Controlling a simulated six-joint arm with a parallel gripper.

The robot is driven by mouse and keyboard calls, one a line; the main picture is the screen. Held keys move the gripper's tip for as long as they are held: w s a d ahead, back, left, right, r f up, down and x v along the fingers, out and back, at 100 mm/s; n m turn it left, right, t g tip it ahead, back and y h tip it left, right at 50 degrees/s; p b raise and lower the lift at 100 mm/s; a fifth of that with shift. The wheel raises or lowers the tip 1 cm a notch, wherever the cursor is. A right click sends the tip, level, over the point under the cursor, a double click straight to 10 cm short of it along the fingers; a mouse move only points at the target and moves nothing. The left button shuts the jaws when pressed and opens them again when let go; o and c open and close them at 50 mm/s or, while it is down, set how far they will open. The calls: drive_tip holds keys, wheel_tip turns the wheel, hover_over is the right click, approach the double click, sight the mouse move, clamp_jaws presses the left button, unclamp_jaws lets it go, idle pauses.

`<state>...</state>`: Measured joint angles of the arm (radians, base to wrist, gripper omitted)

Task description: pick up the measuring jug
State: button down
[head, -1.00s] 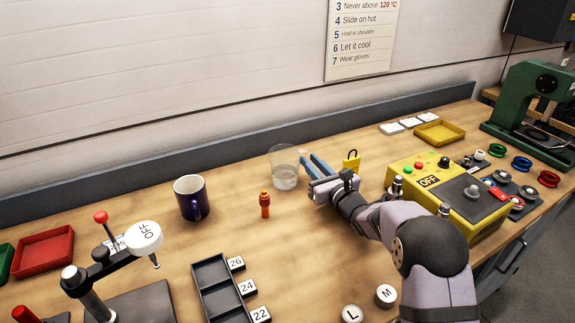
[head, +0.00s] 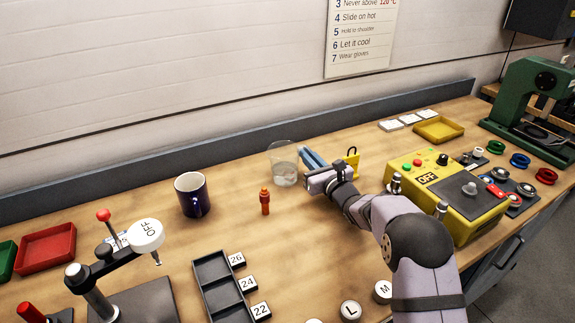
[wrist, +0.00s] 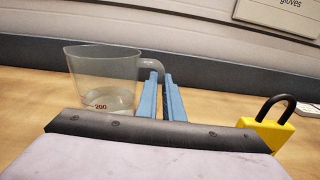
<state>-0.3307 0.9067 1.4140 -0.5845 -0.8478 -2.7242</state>
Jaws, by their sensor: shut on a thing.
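The measuring jug (head: 284,165) is clear, with a little pale content at its base. It stands upright on the bench near the back edge, left of my gripper (head: 308,157). In the wrist view the jug (wrist: 103,72) shows a "200" mark and has its handle (wrist: 152,63) on the right. The blue fingers of my gripper (wrist: 161,78) are close together and shut on this handle. The lower handle is hidden by the fingers, and the jug's base is partly hidden by the gripper body.
An orange-red peg-like piece (head: 265,201) stands just in front of the jug, and a dark blue mug (head: 191,194) to its left. A yellow padlock (head: 352,163) stands close on the gripper's right, beyond it a yellow control box (head: 440,190). The back ledge (head: 230,152) runs behind.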

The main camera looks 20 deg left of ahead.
drive_tip(key=shift+d+f, duration=0.1)
drive_tip(key=shift+f, duration=0.1)
drive_tip(key=shift+w+r+b, duration=0.1)
drive_tip(key=shift+r+b, duration=0.8)
drive_tip(key=shift+r, duration=4.1)
drive_tip(key=shift+r, duration=0.15)
